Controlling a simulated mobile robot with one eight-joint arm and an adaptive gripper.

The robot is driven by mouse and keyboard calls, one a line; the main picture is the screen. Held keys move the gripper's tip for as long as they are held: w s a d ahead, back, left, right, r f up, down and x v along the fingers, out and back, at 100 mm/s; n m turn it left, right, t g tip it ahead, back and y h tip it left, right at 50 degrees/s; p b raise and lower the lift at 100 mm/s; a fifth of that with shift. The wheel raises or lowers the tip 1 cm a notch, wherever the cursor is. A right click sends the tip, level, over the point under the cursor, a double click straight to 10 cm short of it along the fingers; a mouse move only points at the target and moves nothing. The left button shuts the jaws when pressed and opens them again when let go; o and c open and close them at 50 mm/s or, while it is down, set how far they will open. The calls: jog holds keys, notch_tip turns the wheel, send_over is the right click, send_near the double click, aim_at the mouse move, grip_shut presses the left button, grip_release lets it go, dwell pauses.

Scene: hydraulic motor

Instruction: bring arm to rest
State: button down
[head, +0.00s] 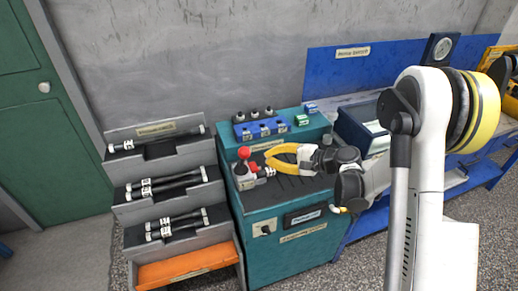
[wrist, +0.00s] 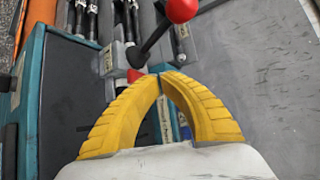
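My gripper (head: 268,161) has yellow curved fingers and is above the teal workbench (head: 290,246), pointing left. In the wrist view the fingertips (wrist: 160,76) meet with nothing visible between them, so it is shut and empty. A lever with a red knob (head: 244,153) stands on a small grey device just left of the fingertips. In the wrist view the red knob (wrist: 182,10) is beyond the fingertips at the top. The lever appears apart from the fingers, but I cannot tell the exact gap. My arm reaches in from the right in the head view.
A stepped grey rack (head: 118,180) with black cylinders is left of the bench, with an orange step (head: 190,268) at its bottom. A blue block (head: 262,130) with several fittings sits at the bench's back. A dark blue bin (head: 352,133) is behind my arm. Floor at left is clear.

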jog(key=shift+s+d+f, duration=0.1)
jog(key=shift+s+d, duration=0.05)
jog(key=shift+d, duration=0.1)
dwell(0.3)
jog(key=s+d+r+n+g+h, duration=0.1)
jog(key=s+r+n+h, duration=0.15)
jog(key=s+r, duration=0.3)
jog(key=s+d+r+n+h, duration=0.2)
jog(key=s+r+h, duration=0.25)
jog(key=s, duration=0.25)
jog(key=s+d+r+n+h, duration=0.1)
jog(key=s+d+n+h, duration=0.1)
jog(key=s, duration=0.6)
jog(key=s+d+r+n+h, duration=0.1)
jog(key=s+d+n+h, duration=0.2)
jog(key=s+d, duration=0.2)
jog(key=s, duration=0.3)
jog(key=shift+s+d+r+t, duration=0.15)
jog(key=shift+d+r+t, duration=0.05)
jog(key=shift+d+t, duration=0.1)
